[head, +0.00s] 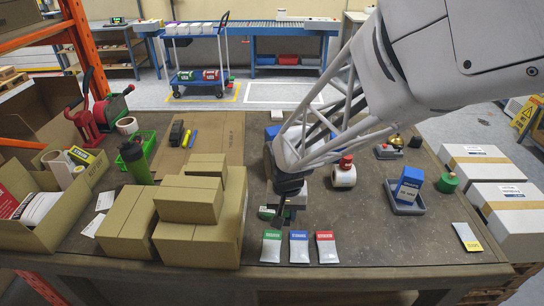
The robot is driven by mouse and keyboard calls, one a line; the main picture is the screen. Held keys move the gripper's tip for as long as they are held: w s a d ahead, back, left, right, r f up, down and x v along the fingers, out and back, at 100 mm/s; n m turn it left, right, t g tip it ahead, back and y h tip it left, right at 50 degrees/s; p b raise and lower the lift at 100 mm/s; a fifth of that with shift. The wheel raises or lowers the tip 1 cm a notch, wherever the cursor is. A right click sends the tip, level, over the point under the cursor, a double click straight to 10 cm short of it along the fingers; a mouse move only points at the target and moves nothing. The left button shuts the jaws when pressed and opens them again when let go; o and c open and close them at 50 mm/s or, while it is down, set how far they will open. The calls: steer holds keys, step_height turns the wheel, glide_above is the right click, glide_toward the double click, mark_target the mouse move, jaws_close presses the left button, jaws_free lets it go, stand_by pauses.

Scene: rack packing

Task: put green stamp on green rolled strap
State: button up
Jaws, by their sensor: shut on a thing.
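My gripper (287,213) is low over the middle of the table, behind the row of three pouches. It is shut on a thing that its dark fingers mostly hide. A dark green part, apparently of the green stamp (266,213), shows at the left of the fingers. I cannot tell whether it touches the table. A round green thing with a small tan top (447,183) stands at the right of the table, beside the grey tray. It may be the green rolled strap, but it is too small to be sure.
Green, blue and red pouches (298,247) lie in front of my gripper. Stacked cartons (205,212) stand at left. The front right tabletop is mostly clear.

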steer(key=shift+s+a, duration=0.15)
steer(key=shift+s, duration=0.35)
step_height(320, 180, down, 7)
steer(key=shift+w+f, duration=0.1)
steer(key=shift+w, duration=0.1)
glide_above(268, 212)
steer(key=w, duration=0.1)
steer(key=shift+f, duration=0.75)
stand_by(0.5)
steer(key=shift+f, duration=1.75)
steer(key=shift+f, duration=0.15)
steer(key=o, duration=0.9)
